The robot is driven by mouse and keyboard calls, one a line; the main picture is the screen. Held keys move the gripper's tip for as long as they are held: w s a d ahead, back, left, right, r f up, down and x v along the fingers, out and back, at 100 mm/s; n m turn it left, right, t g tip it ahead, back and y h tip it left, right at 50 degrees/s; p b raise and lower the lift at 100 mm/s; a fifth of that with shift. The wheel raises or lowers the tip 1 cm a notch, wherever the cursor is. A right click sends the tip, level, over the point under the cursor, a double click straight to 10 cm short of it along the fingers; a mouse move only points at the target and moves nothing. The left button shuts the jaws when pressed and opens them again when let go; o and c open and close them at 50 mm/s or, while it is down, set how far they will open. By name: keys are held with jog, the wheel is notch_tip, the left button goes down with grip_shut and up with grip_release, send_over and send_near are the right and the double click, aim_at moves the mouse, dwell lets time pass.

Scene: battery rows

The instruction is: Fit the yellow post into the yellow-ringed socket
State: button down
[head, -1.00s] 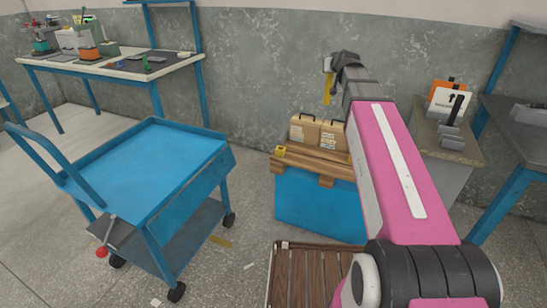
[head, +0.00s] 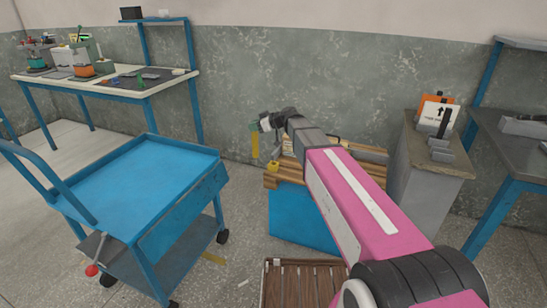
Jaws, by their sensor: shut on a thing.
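My gripper (head: 260,126) is shut on the yellow post (head: 255,146), which hangs upright below it against the grey wall. The post's lower end is in the air, just left of and above a small yellow item (head: 273,166) on the left end of the wooden top (head: 285,179) of a blue box. This item is too small to tell whether it is the yellow-ringed socket. My arm hides much of the box's right side and most of the tan case (head: 288,144) on it.
A blue cart (head: 135,185) stands at the left. A workbench (head: 105,90) with tools and boxes is behind it. A grey cabinet (head: 425,195) and a dark-topped table (head: 520,150) stand at the right. A slatted wooden pallet (head: 290,285) lies on the floor in front.

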jog(key=w+d+f, duration=0.7)
jog(key=d+f, duration=0.1)
jog(key=f, duration=0.2)
jog(key=shift+f, duration=0.75)
jog(key=c, duration=0.9)
grip_release()
jog(key=r+v, duration=0.1)
jog(key=v, duration=1.1)
jog(key=s+d+f+m+g+h, duration=0.1)
jog(key=s+d+f+m+h, duration=0.3)
jog(key=s, duration=0.6)
jog(key=s+d+f+m+g+h, duration=0.2)
jog(key=s+d+f+m+h, duration=0.2)
jog(key=s, duration=0.6)
jog(key=s+d+f+m+g+h, duration=0.1)
jog(key=s+d+f+m+h, duration=0.3)
jog(key=s, duration=0.6)
jog(key=shift+s+d+f+m+g+h, duration=0.1)
jog(key=shift+d+f+m+g+h, duration=0.1)
jog(key=shift+f+m, duration=0.5)
jog(key=shift+d+f+m+g+h, duration=0.1)
jog(key=shift+d+f+m+h, duration=0.15)
jog(key=shift+f, duration=0.85)
